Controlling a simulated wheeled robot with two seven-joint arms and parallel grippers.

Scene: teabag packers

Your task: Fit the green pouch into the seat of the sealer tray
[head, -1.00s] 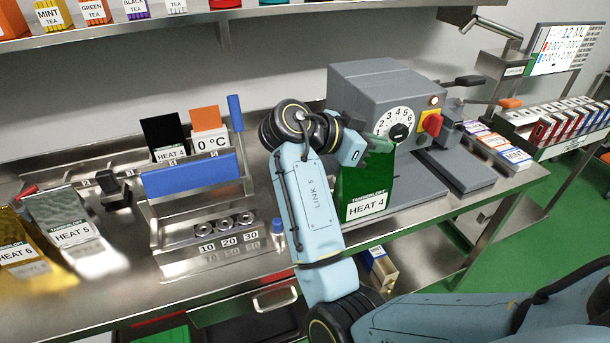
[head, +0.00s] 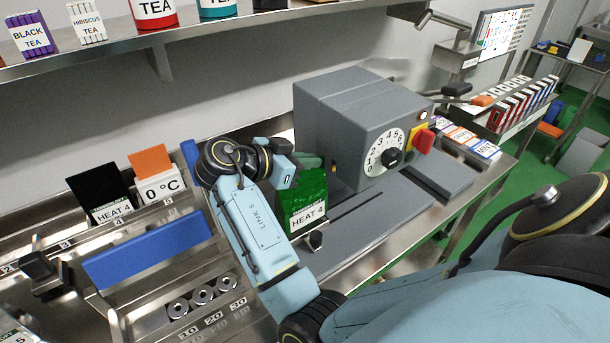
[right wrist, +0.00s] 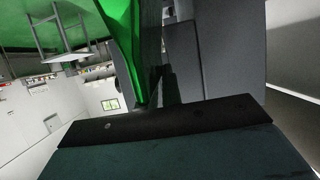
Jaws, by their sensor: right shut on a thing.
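The green pouch (head: 305,197), labelled HEAT 4, hangs upright in front of the left side of the grey sealer (head: 345,115). My right gripper (head: 297,168) is shut on its top edge. In the right wrist view the pouch (right wrist: 122,25) shows as a shiny green sheet beyond the dark gripper body. The sealer's flat grey tray (head: 385,215) extends below and right of the pouch, with a dark slot line across it. A small metal part (head: 316,240) shows just under the pouch's lower edge. I cannot tell whether they touch. My left gripper is not in view.
A blue bar (head: 148,252) and a rack with several weights (head: 203,295) stand at left. A black pouch (head: 100,190) and an orange one (head: 151,160) stand behind. The sealer's red knob (head: 424,141) is on its front. Boxes (head: 470,140) lie to the right.

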